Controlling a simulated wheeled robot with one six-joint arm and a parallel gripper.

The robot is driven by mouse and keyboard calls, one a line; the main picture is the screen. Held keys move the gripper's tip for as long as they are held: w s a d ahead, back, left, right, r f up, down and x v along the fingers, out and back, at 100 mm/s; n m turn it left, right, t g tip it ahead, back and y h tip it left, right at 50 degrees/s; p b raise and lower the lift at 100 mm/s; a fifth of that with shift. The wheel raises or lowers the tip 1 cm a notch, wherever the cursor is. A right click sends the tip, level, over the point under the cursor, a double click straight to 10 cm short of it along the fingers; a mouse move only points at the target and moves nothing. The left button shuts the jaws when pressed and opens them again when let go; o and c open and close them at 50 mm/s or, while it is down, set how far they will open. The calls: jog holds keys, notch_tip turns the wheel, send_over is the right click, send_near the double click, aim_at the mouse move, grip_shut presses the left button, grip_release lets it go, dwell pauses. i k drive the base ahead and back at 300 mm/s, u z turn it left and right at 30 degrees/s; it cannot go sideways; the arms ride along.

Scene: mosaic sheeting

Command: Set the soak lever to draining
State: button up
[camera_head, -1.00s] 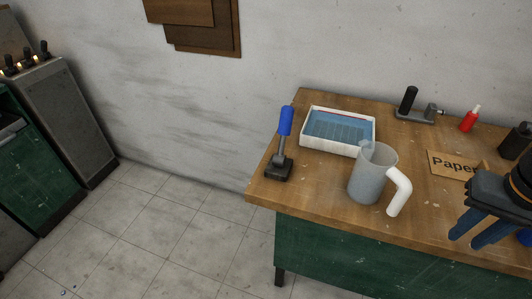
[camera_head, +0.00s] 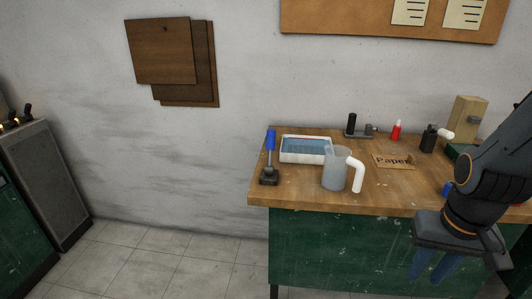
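The lever with a blue grip (camera_head: 270,141) stands on a dark base (camera_head: 269,177) at the left end of the wooden table. It is close to upright, its grip leaning very slightly to the right. A white tray (camera_head: 284,157) with bluish liquid is just right of it. My gripper (camera_head: 424,280) hangs at the lower right in front of the table's green side, far from the lever. Its two blue fingers point down with a small gap between them and hold nothing I can see. No marks for the lever's settings can be made out.
A jug (camera_head: 337,172) with a white handle stands right of the lever, before the tray. The floor (camera_head: 170,262) left of the table is clear.

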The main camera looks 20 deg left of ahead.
aim_at(271, 134)
jog(key=u, duration=0.6)
jog(key=i, duration=1.1)
jog(key=u, duration=0.7)
jog(key=k, duration=1)
jog(key=u, duration=1.25)
jog(key=i, duration=0.75)
jog(key=z, duration=1.4)
